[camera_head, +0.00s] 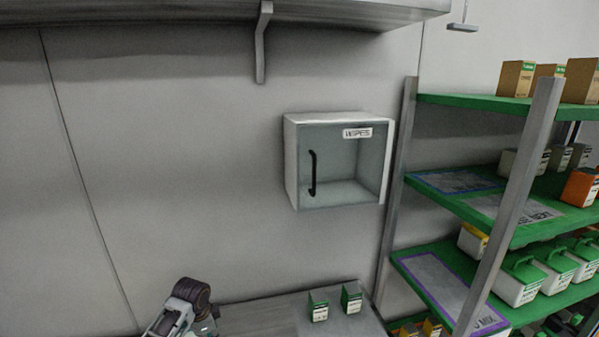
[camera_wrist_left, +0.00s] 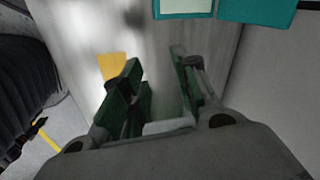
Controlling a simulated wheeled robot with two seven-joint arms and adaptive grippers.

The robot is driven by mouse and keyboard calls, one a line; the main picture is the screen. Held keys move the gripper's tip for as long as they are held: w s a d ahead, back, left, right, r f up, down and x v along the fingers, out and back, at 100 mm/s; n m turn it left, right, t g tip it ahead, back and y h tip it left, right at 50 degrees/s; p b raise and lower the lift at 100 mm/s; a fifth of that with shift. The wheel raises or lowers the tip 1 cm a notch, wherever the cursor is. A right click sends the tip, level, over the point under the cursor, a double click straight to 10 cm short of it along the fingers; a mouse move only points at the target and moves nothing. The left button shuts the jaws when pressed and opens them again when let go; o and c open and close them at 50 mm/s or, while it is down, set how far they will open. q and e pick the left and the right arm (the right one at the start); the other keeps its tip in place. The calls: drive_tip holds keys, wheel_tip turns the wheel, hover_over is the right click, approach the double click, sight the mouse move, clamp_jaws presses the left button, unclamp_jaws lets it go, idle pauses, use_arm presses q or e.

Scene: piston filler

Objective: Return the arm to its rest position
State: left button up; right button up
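My left gripper (camera_wrist_left: 157,74) shows in the left wrist view with its two green-padded fingers apart and nothing between them. Beyond the fingers is a blurred pale grey surface. In the head view, a dark joint and grey links of my arm rise at the bottom, left of the centre. The fingers cannot be made out there. My right gripper is in neither view.
A bench (camera_head: 260,318) holds two green-and-white boxes (camera_head: 318,306) (camera_head: 351,297). A WIPES cabinet (camera_head: 288,165) with a clear front hangs above. Green shelving (camera_head: 470,104) with several boxes stands right. In the wrist view, teal items (camera_wrist_left: 255,10) and a yellow patch (camera_wrist_left: 111,66) show.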

use_arm(q)
drive_tip(key=s+d+f+n, duration=0.1)
drive_tip(key=s+d+n, duration=0.4)
drive_tip(key=s, duration=0.8)
drive_tip(key=s+r+n+t, duration=0.1)
drive_tip(key=s+r+n, duration=0.4)
drive_tip(key=s, duration=0.9)
wheel_tip(320, 180, down, 34)
drive_tip(key=s+g, duration=0.1)
drive_tip(key=s, duration=0.2)
drive_tip(key=s+a+f, duration=0.2)
drive_tip(key=s+f, duration=0.7)
drive_tip(key=s, duration=0.1)
drive_tip(key=s+a+f+g, duration=0.1)
drive_tip(key=s+a+f, duration=0.2)
drive_tip(key=s+f, duration=0.6)
drive_tip(key=shift+s+a+f, duration=0.25)
drive_tip(key=shift+s+f, duration=0.05)
drive_tip(key=shift+s, duration=0.65)
drive_tip(key=shift+s+a, duration=0.1)
